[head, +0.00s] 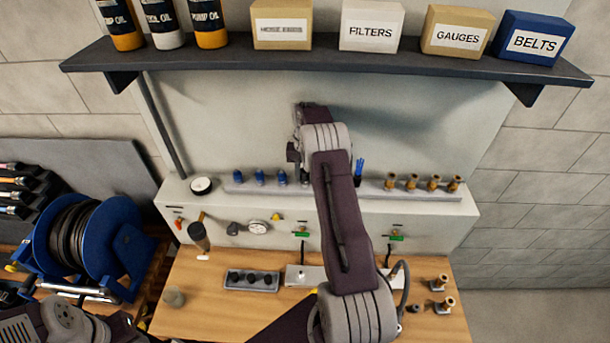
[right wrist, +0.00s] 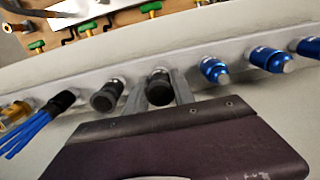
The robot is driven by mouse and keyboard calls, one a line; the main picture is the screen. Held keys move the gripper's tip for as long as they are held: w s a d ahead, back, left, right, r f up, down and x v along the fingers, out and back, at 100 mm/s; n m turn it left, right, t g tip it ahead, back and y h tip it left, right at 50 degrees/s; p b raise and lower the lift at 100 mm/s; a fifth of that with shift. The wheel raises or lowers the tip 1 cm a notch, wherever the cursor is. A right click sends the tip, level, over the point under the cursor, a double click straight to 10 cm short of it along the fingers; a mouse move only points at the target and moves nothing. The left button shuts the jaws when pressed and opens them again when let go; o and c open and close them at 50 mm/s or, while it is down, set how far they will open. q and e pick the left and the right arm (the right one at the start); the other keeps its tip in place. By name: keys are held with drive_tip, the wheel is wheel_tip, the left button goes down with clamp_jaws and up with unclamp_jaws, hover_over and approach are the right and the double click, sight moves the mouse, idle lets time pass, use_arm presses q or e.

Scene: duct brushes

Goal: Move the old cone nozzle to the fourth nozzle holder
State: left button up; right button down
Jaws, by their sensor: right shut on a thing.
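My right gripper (right wrist: 157,84) is shut on a dark, blunt-ended nozzle (right wrist: 159,92) at the grey rail (right wrist: 200,55) in the right wrist view. One finger lies on each side of it. I cannot tell whether it is still seated in its holder, or whether it is the old cone nozzle. A second dark nozzle (right wrist: 107,96) sits beside it on the rail, outside the fingers. In the head view my right arm hides most of this part of the rail (head: 240,190). My left gripper is out of view.
The rail also bears blue nozzles (head: 260,177), a blue-bristled brush (head: 359,169) and several brass nozzles (head: 412,182). A shelf (head: 330,58) with boxes and bottles overhangs it. A grey block with black knobs (head: 250,281) stands on the bench. A blue hose reel (head: 85,240) stands at left.

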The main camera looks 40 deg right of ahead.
drive_tip(key=shift+f, duration=0.25)
drive_tip(key=c, duration=1)
unclamp_jaws()
drive_tip(key=shift+o, duration=0.2)
wheel_tip(320, 180, up, 4)
drive_tip(key=b, duration=0.3)
drive_tip(key=shift+r, duration=0.15)
wheel_tip(320, 180, up, 5)
drive_tip(key=shift+f, duration=0.1)
